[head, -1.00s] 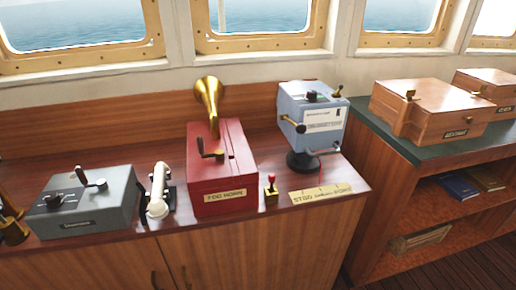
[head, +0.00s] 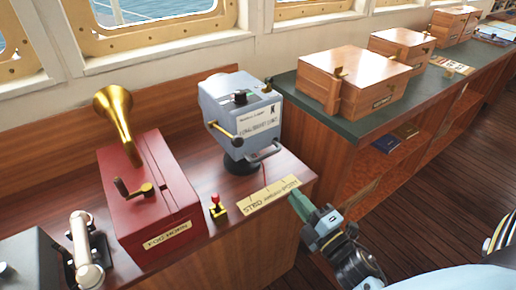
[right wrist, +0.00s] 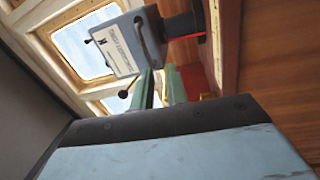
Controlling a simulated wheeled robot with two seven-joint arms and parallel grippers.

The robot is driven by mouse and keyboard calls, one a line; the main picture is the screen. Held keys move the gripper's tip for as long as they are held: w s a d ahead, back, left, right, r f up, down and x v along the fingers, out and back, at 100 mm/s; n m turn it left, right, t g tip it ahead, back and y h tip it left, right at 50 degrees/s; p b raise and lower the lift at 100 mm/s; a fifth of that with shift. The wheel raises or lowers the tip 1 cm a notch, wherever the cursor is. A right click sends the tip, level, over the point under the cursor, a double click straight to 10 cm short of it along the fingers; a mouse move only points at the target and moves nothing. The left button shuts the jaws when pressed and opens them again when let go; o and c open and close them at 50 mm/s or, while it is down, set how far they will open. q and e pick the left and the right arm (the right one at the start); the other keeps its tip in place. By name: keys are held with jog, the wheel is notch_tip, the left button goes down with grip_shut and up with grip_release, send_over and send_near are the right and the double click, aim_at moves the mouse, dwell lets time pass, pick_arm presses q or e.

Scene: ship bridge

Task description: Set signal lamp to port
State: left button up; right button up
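The signal lamp (head: 240,112) is a grey-blue box on a black round base (head: 245,162), near the right end of the wooden counter. It has a dark knob on top, a brass-ended lever at its left and a grey bar handle (head: 264,151) low on its front. My right gripper (head: 297,199), with green fingers, is just off the counter's front right corner, apart from the lamp. In the right wrist view its fingers (right wrist: 160,88) are parted and empty, with the lamp (right wrist: 124,44) beyond. My left gripper is out of view.
A red horn box (head: 150,200) with a brass horn stands left of the lamp. A small red-knobbed switch (head: 217,207) is between them. A white handset (head: 84,250) is at lower left. A green-topped cabinet (head: 345,125) with wooden boxes adjoins on the right.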

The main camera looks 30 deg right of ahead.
aim_at(266, 155)
jog(key=shift+n+t, duration=0.3)
jog(key=shift+n, duration=0.3)
jog(key=w+r, duration=0.1)
jog(key=w, duration=0.3)
jog(key=w+r, duration=0.2)
jog(key=w, duration=0.3)
jog(key=w+a+r, duration=0.1)
jog(key=w+r, duration=0.1)
jog(key=w, duration=0.2)
jog(key=shift+w+a+p, duration=0.1)
jog(key=shift+w+p, duration=0.05)
jog(key=shift+p, duration=0.25)
grip_shut()
jog(key=shift+y, duration=0.4)
